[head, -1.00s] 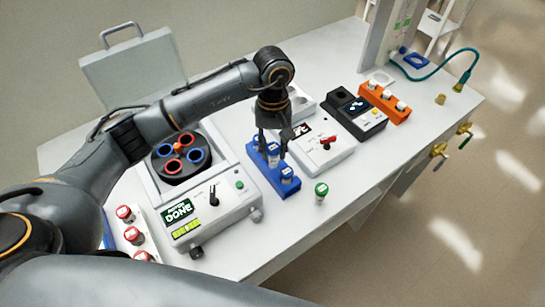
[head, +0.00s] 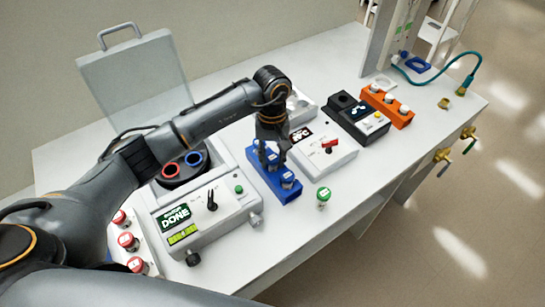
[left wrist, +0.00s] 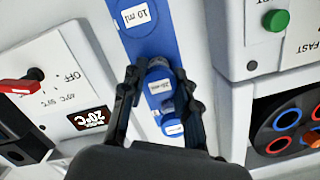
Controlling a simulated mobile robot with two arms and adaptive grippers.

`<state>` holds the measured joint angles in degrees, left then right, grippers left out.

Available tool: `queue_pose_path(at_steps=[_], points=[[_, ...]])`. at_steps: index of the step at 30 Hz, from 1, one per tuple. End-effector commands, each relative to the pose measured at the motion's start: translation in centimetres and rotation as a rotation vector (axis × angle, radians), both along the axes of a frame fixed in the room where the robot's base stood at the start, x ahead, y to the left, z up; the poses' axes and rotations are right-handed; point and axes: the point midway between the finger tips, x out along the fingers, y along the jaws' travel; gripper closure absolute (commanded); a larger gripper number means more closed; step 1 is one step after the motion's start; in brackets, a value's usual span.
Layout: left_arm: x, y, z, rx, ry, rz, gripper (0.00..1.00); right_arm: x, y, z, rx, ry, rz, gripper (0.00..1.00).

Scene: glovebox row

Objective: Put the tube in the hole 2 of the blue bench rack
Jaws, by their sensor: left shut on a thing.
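The blue bench rack (head: 286,192) stands on the white bench between the centrifuge and a white heater box. My left gripper (head: 268,158) points down over the rack. In the left wrist view its fingers (left wrist: 159,78) are shut around a blue tube (left wrist: 157,90) with a white label, over the blue rack (left wrist: 152,42). Another blue-and-white tube top (left wrist: 172,129) shows beyond it, between the fingers. The lower end of the held tube is hidden, so I cannot tell whether it is in a hole. Hole numbers cannot be read. My right gripper is not in view.
The centrifuge (head: 225,212) has its lid open and shows DONE. A green-capped tube (head: 323,196) stands on the bench right of the rack. The heater box (head: 335,158), a black device (head: 362,122) and an orange rack (head: 388,105) stand farther right. Red-capped tubes (head: 128,241) stand at left.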

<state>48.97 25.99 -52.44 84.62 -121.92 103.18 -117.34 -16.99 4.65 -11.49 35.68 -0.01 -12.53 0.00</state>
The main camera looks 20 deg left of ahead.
Motion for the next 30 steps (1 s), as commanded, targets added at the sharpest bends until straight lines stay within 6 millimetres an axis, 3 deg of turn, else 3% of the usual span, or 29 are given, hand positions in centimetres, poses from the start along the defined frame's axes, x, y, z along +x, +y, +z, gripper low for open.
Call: queue_pose_path(at_steps=[1, 2, 5, 17, 19, 30], points=[[0.0, 0.0, -0.3, 0.0, -0.001, 0.0, 0.94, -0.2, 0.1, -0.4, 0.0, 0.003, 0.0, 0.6], [0.0, 0.0, -0.2, 0.0, 0.0, 0.0, 0.66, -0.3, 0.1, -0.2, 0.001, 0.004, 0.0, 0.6], [0.0, 0.0, -0.1, 0.0, 0.0, 0.0, 0.47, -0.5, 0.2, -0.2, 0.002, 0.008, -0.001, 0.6], [0.0, 0.0, 0.5, 0.0, 0.001, 0.001, 0.47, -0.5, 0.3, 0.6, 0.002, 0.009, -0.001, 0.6], [0.2, 0.1, 0.9, -0.001, -0.004, 0.0, 0.47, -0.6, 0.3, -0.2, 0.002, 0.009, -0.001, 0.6], [1.1, 0.4, 8.6, 0.001, -0.005, 0.0, 0.47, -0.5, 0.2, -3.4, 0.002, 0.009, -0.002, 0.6]])
